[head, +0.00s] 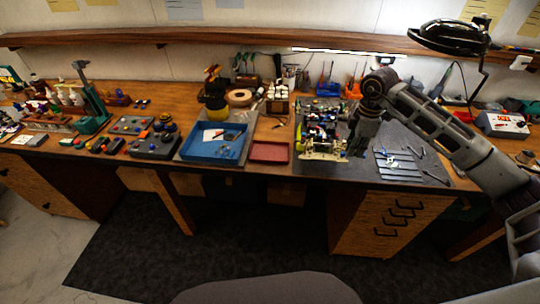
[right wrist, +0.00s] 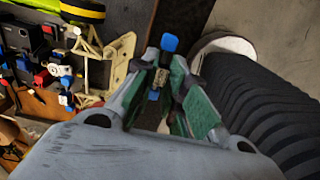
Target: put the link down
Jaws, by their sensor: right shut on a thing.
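My right gripper (head: 358,150) points down at the right side of the RC racecar (head: 322,130), over the dark mat. In the right wrist view, its green-padded fingers (right wrist: 164,82) are shut on a small link (right wrist: 169,42). The link has blue ends and a brass-coloured middle between the fingertips. The head view does not show the link clearly. The car's cream-coloured frame parts (right wrist: 118,65) show left of the fingers in the right wrist view, apart from the link. My left gripper is not in view.
Right of the gripper, the dark mat (head: 432,172) holds a slotted area with thin rods (head: 398,166) and a small pale part. A blue tray (head: 212,151) and an empty-looking red tray (head: 270,152) lie left of the car. A black lamp (head: 448,37) overhangs the back right.

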